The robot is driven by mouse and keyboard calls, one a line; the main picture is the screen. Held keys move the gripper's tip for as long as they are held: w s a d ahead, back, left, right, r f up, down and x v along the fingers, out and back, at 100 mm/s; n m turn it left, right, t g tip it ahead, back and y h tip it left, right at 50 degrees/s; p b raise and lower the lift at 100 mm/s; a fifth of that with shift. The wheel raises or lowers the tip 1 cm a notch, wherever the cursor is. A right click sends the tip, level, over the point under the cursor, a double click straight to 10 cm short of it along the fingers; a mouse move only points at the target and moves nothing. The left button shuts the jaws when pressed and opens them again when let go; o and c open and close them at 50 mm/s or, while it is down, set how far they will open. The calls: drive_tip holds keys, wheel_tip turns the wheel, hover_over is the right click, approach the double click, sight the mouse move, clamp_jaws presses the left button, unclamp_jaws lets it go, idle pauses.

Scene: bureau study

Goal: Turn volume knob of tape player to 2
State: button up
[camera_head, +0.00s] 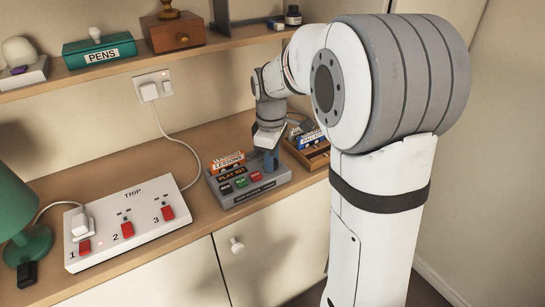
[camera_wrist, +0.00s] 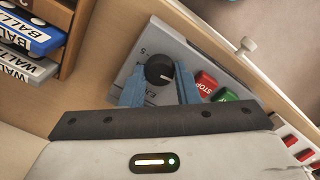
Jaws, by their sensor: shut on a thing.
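The grey tape player (camera_head: 250,187) sits on the wooden counter, with a cassette (camera_head: 228,163) upright at its back and coloured buttons on its top. In the wrist view the tape player (camera_wrist: 165,40) shows its round black volume knob (camera_wrist: 159,71) with a pale pointer line. My gripper (camera_wrist: 160,84) has its two blue fingers on either side of the knob, shut on it. In the head view my gripper (camera_head: 268,160) comes down on the right part of the player and hides the knob. The scale is mostly covered; a "5" shows near the knob.
A white TRIP box (camera_head: 130,222) with red switches stands left of the player. A wooden rack (camera_head: 316,158) of cassettes stands close on the right. A cable runs from the wall socket (camera_head: 152,88). A shelf hangs above.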

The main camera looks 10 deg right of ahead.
drive_tip(key=c, duration=0.3)
drive_tip(key=shift+c, duration=0.2)
drive_tip(key=shift+m, duration=0.4)
drive_tip(key=m, duration=0.3)
drive_tip(key=shift+p, duration=0.4)
drive_tip(key=m, duration=0.3)
drive_tip(key=shift+w+m, duration=0.1)
drive_tip(key=shift+m, duration=0.3)
drive_tip(key=m+p, duration=0.1)
drive_tip(key=m, duration=0.3)
drive_tip(key=shift+m+g, duration=0.3)
drive_tip(key=shift+m, duration=1.8)
